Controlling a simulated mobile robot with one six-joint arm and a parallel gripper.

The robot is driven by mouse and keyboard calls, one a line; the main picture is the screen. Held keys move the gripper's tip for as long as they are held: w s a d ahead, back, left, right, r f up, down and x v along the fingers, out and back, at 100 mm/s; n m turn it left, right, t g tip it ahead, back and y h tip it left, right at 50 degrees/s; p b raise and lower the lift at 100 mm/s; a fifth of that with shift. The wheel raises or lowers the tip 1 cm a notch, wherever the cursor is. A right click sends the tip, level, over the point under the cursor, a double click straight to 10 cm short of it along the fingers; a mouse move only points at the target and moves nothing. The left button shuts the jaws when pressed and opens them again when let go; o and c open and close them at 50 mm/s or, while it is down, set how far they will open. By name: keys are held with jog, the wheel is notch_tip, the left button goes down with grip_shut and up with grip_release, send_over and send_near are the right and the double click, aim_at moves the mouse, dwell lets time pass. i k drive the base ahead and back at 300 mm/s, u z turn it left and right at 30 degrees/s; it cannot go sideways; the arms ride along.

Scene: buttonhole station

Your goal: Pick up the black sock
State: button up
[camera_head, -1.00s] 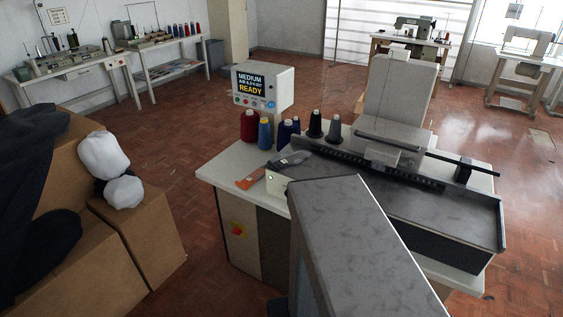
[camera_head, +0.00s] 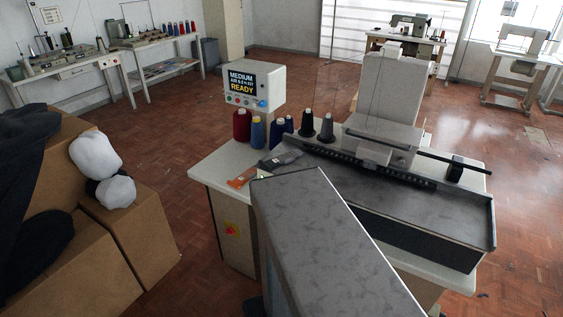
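A flat dark grey cloth piece (camera_head: 281,158), which looks like a sock, lies on the pale machine table (camera_head: 208,172) behind the large grey block in the foreground. It is small in view, and I cannot tell for sure that it is the black sock. A small black patch also shows between white bundles (camera_head: 96,156) on the cardboard boxes at left; its shape is mostly hidden. My gripper is not in view.
An orange item (camera_head: 242,178) lies beside the grey cloth. Thread cones (camera_head: 242,125) and a control box reading READY (camera_head: 252,82) stand behind it. Dark cloth (camera_head: 42,245) lies on cardboard boxes (camera_head: 140,232) at left. Brick-patterned floor (camera_head: 170,110) is free between the stations.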

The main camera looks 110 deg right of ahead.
aim_at(290, 157)
jog(key=u, duration=0.15)
jog(key=k, duration=1.15)
jog(key=z, duration=0.7)
